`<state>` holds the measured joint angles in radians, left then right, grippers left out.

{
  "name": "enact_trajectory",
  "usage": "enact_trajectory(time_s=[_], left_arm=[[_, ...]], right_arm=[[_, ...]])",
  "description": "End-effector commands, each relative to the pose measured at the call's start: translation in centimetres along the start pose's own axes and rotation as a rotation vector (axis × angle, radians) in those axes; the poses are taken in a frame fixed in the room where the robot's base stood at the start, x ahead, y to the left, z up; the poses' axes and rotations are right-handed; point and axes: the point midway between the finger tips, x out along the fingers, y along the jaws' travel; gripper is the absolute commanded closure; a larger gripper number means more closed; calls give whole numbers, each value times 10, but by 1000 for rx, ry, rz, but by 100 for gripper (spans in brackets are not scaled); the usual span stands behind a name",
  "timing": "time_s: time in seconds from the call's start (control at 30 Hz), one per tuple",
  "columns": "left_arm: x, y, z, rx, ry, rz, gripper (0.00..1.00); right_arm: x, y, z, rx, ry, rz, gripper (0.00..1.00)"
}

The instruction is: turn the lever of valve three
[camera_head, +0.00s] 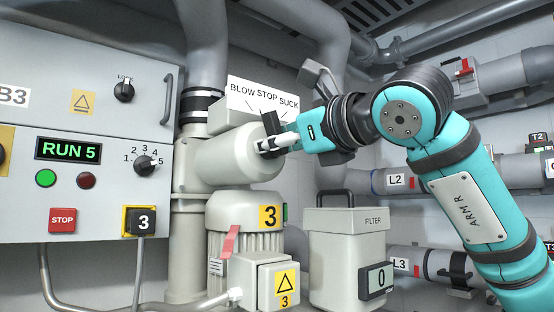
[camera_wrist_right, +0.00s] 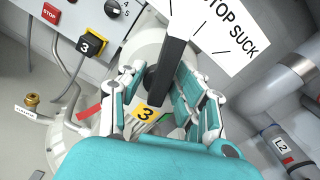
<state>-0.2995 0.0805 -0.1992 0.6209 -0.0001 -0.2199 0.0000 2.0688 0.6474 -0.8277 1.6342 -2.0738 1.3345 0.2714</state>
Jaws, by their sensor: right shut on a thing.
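The black lever (camera_head: 270,121) of valve three sits on the front of the pale round valve body (camera_head: 225,162), above the motor with the yellow 3 label (camera_head: 269,216). It points up toward STOP on the white BLOW STOP SUCK plate (camera_head: 262,94). My right gripper (camera_head: 272,144) is at the lever, its fingers around the lower part. BLOW is out of sight there. My left gripper is not in view.
The control panel (camera_head: 90,110) at left shows RUN 5 on its green display (camera_head: 68,149). A filter box (camera_head: 345,255) stands right of the motor, below my right forearm. Grey pipes (camera_head: 510,172) marked L2 and L3 run along the right wall.

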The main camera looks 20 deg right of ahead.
Motion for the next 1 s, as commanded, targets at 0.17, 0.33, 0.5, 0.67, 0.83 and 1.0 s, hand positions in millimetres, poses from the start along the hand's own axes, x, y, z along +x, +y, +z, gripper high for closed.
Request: enact_trajectory(time_s=[0.17,0.33,0.5,0.67,0.83,1.0], left_arm=[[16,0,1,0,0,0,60],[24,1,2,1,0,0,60],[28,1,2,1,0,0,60],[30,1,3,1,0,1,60],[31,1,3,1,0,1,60],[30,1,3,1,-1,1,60]], right_arm=[[0,0,-2,139,-2,1,99],[0,-1,-2,246,-1,1,99],[0,-2,-1,318,-2,0,99],[0,-3,0,355,-1,-1,99],[0,-4,0,368,-2,-1,99],[0,-4,1,369,-2,-1,99]])
